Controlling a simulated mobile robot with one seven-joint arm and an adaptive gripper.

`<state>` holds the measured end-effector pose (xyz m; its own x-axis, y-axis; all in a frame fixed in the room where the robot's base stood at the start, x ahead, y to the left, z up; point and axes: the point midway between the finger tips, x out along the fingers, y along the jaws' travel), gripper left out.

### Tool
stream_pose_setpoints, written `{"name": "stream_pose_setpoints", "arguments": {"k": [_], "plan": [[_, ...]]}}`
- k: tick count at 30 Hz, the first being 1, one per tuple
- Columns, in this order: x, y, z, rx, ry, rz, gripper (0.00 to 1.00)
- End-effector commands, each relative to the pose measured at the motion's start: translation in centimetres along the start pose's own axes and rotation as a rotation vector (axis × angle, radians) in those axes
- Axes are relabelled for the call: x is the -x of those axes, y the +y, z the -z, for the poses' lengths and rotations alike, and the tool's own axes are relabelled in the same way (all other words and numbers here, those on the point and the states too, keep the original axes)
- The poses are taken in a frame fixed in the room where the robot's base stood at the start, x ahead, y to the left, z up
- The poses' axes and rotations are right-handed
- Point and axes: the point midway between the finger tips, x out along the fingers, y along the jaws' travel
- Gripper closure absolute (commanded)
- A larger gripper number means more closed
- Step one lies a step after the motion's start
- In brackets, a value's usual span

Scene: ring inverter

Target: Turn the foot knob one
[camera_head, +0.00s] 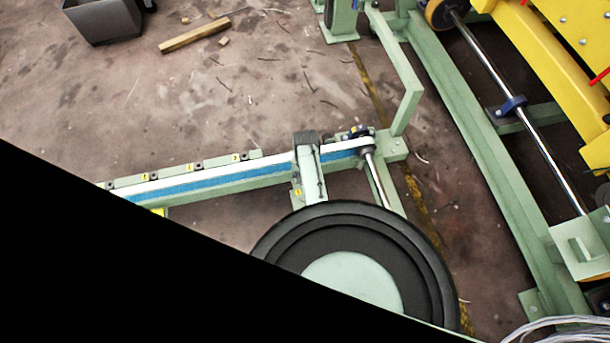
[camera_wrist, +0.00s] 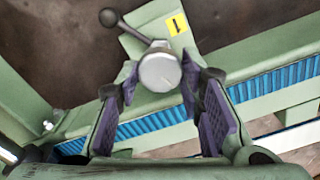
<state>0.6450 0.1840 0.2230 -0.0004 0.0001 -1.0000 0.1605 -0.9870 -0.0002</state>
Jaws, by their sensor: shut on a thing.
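The foot knob one, a round silver-grey knob (camera_wrist: 160,72), stands beside a yellow label marked 1 (camera_wrist: 177,25) in the wrist view. A dark lever with a ball end (camera_wrist: 110,18) reaches out from behind it to the upper left. My gripper (camera_wrist: 159,70) has its two purple-padded fingers on either side of the knob, shut on it near the fingertips. The pads stand apart nearer the camera. The exact contact is hard to see. My gripper does not show in the head view.
A green rail with a blue-and-white belt (camera_head: 200,184) crosses the head view, with several yellow labels. A yellow machine (camera_head: 545,55) on green beams stands at the right. A wooden bar (camera_head: 195,36) and a dark bin (camera_head: 105,18) lie on the floor. Black hides the lower left.

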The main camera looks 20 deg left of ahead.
Motion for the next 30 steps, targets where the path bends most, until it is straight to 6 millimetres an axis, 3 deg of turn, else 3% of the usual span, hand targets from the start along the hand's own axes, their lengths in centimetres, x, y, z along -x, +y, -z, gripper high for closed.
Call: {"name": "stream_pose_setpoints", "arguments": {"k": [18, 19, 27, 30], "plan": [[-0.04, 0.05, -0.14, -0.039, -0.004, -0.002, 0.94], [-0.04, 0.05, -0.14, -0.039, -0.004, -0.002, 0.64], [-0.01, 0.02, -0.05, -0.039, -0.001, -0.001, 0.46], [0.00, 0.02, -0.02, -0.038, -0.001, -0.001, 0.45]]}}
